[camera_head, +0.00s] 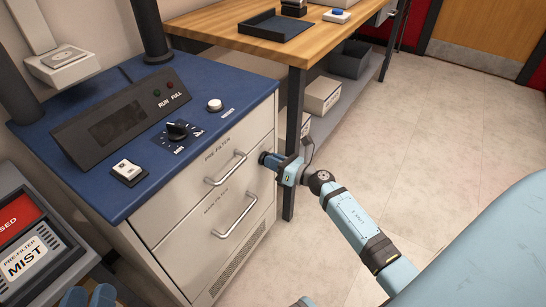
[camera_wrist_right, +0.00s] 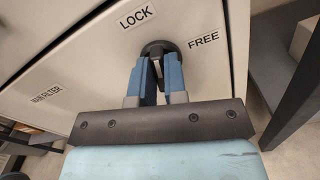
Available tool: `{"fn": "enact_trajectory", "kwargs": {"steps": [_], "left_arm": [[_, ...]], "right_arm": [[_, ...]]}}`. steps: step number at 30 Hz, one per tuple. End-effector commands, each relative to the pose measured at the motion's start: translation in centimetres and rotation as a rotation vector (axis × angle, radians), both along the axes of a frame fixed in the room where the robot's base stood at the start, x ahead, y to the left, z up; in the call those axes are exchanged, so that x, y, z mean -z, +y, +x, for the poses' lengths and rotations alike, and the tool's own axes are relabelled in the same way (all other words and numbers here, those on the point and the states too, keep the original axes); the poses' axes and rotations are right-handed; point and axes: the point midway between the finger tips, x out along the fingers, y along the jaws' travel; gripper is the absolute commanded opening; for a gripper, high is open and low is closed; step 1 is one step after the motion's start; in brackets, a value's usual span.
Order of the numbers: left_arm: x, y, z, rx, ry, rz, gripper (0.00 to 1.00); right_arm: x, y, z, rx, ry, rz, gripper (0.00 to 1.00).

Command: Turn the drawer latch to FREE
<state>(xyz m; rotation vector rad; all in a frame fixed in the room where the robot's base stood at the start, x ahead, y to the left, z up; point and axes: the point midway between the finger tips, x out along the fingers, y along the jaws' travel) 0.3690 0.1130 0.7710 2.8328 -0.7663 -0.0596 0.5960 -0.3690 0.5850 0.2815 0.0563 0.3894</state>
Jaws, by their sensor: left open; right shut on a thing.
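The drawer latch (camera_wrist_right: 157,48) is a dark round knob on the pale drawer front. In the right wrist view a LOCK label (camera_wrist_right: 137,17) is up and left of it and a FREE label (camera_wrist_right: 203,39) is to its right. My right gripper (camera_wrist_right: 158,82) is shut on the latch, its blue fingers on either side. The fingers partly hide the latch, so I cannot tell which label it points to. In the head view my right gripper (camera_head: 268,160) is at the upper drawer's right end. My left gripper (camera_head: 89,297) is open and empty at the bottom left, mostly cut off.
The PRE-FILTER drawer handle (camera_head: 226,169) and the MAIN FILTER drawer handle (camera_head: 237,216) stick out left of my right gripper. A blue-topped cabinet carries a control panel (camera_head: 120,121) and a dial (camera_head: 177,130). A wooden bench (camera_head: 225,30) stands behind. The floor at right is clear.

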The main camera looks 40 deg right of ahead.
Motion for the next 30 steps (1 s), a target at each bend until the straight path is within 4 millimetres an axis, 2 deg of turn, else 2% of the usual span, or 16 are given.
{"fn": "enact_trajectory", "kwargs": {"steps": [3,17,30], "left_arm": [[-1.8,0.1,0.0,-0.013,-0.037,-0.021,0.43],[-6.5,0.6,-0.4,-0.057,-0.173,-0.082,0.43],[-0.8,2.5,-0.1,-0.108,0.073,0.094,0.43]], "right_arm": [[-0.4,-0.1,0.0,-0.001,0.044,0.099,0.0],[-0.2,-0.3,0.1,0.0,0.21,0.504,0.0],[0.0,-0.4,0.2,0.001,0.366,0.884,0.0]]}}
